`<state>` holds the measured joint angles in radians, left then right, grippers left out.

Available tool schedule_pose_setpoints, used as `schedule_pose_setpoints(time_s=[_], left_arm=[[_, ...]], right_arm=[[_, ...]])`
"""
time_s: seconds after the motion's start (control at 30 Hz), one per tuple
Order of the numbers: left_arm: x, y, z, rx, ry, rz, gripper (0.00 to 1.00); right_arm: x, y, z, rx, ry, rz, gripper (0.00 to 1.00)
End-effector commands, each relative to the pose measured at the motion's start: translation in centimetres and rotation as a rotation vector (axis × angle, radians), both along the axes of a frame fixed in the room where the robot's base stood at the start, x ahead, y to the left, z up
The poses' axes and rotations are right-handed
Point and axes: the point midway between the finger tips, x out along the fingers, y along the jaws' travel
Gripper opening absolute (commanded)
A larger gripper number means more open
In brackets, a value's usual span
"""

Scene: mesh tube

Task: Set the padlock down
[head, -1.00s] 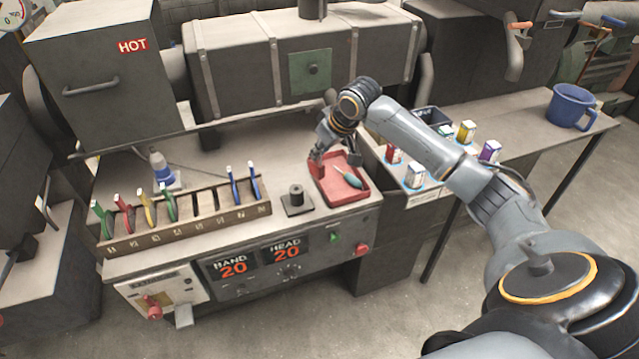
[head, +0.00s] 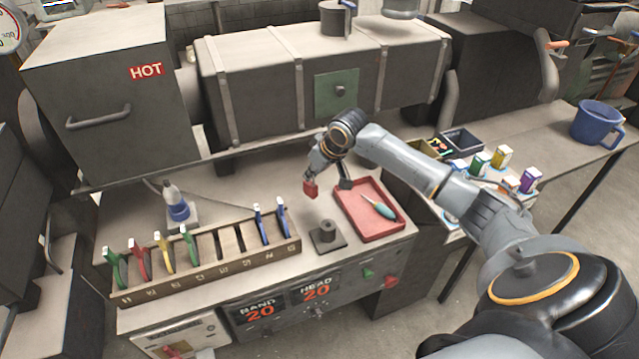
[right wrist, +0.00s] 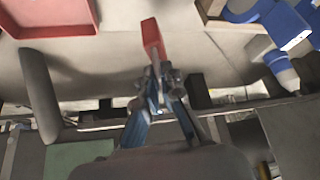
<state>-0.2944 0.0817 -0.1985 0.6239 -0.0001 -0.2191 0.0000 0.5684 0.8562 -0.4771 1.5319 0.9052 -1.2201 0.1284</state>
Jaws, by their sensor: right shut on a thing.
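The red padlock (head: 311,190) is in my right gripper (head: 314,178), above the bench top, just left of the red tray (head: 397,231). The gripper is shut on it and points down. In the right wrist view the padlock (right wrist: 152,37) sticks out beyond the fingertips (right wrist: 158,72), with bare bench around it. I cannot tell how high above the bench it hangs. My left gripper is not in view.
The red tray holds a teal-handled tool (head: 379,206). A dark post on a square base (head: 328,237) stands left of it. A slotted wooden rack (head: 214,262) with coloured-handled tools and a blue-and-white bottle (head: 176,203) are further left. Bench behind the post is clear.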

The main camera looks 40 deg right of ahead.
Motion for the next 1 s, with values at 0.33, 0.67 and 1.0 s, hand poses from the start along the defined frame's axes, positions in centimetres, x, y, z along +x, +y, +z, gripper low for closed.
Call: schedule_pose_setpoints(time_s=[0.33,0.67,1.0], left_arm=[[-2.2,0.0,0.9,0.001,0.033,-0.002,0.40],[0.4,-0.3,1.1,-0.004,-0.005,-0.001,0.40],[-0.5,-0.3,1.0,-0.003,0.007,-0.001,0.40]], right_arm=[[0.0,0.0,-4.1,0.001,0.001,0.000,0.00],[0.0,0.0,-5.4,-0.001,-0.003,0.002,0.00],[0.0,0.0,-5.6,-0.001,-0.002,0.002,0.29]])
